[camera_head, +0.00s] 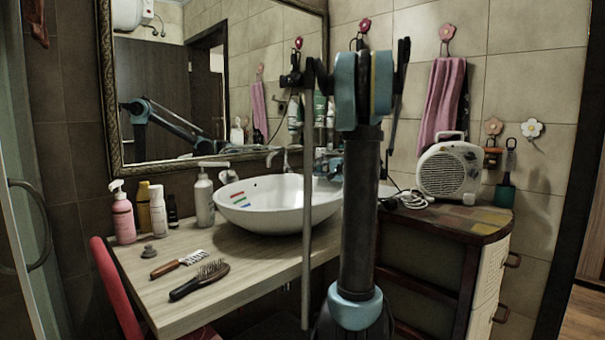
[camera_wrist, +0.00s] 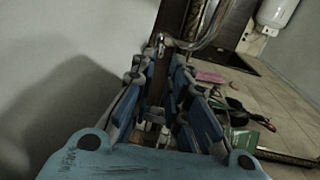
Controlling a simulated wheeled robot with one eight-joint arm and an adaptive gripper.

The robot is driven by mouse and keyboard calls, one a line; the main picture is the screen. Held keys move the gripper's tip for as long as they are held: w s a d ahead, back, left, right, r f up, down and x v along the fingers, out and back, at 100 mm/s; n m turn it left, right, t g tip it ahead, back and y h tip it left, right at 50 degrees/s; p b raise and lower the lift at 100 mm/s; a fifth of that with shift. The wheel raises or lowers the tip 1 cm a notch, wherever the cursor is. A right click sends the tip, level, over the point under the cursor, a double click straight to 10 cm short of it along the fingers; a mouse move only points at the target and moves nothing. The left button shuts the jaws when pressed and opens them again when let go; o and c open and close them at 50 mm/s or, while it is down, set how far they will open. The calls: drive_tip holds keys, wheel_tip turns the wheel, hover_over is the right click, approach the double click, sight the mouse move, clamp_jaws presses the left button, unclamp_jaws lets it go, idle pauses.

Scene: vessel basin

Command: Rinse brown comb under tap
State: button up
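A comb with a brown handle (camera_head: 179,264) and pale teeth lies flat on the wooden counter, left of the basin. A dark hairbrush (camera_head: 199,280) lies just in front of it. The white basin (camera_head: 276,205) stands on the counter, and the chrome tap (camera_head: 285,157) is behind it by the wall. In the wrist view my gripper (camera_wrist: 165,60) has its blue fingers apart, with no comb visible between them. In the head view my own arm hides most of the gripper, away from the comb.
A pink bottle (camera_head: 122,215), a yellow one and a white pump bottle (camera_head: 203,196) stand along the counter's back left. A white heater (camera_head: 450,168) stands on the cabinet (camera_head: 440,225) at right. A mirror (camera_head: 215,80) hangs behind.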

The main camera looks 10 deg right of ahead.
drive_tip(key=x, duration=0.8)
drive_tip(key=shift+w+a, duration=0.15)
drive_tip(key=shift+w, duration=0.05)
clamp_jaws()
